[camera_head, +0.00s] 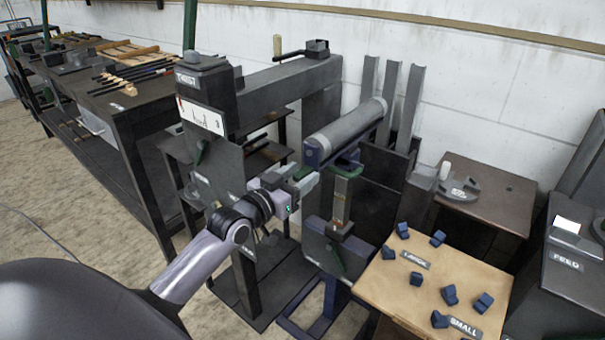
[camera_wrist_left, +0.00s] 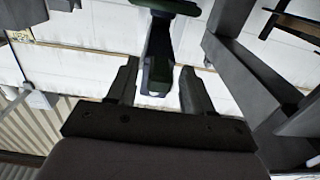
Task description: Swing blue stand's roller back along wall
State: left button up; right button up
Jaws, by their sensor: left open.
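The grey roller (camera_head: 347,125) with a dark blue end bracket (camera_head: 318,150) sits on top of the blue stand (camera_head: 329,248). It slants from the bracket toward the upright grey channels by the wall. My left gripper (camera_head: 306,182) is just below and left of the bracket, with its jaws open. In the left wrist view, a dark green handle-like part (camera_wrist_left: 157,60) reaches down between the open fingers (camera_wrist_left: 158,92). I cannot tell whether the fingers touch it. My right gripper is not in view.
A grey machine frame (camera_head: 208,110) with an overhead arm stands left of the roller. Upright channels (camera_head: 410,95) stand behind it. A wooden board (camera_head: 425,260) with several blue blocks is at the front right. A dark workbench (camera_head: 125,115) is at the left.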

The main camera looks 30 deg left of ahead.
pick_arm(q)
jog(key=shift+w+d, duration=0.1)
jog(key=shift+w, duration=0.6)
jog(key=shift+c, duration=0.3)
grip_shut()
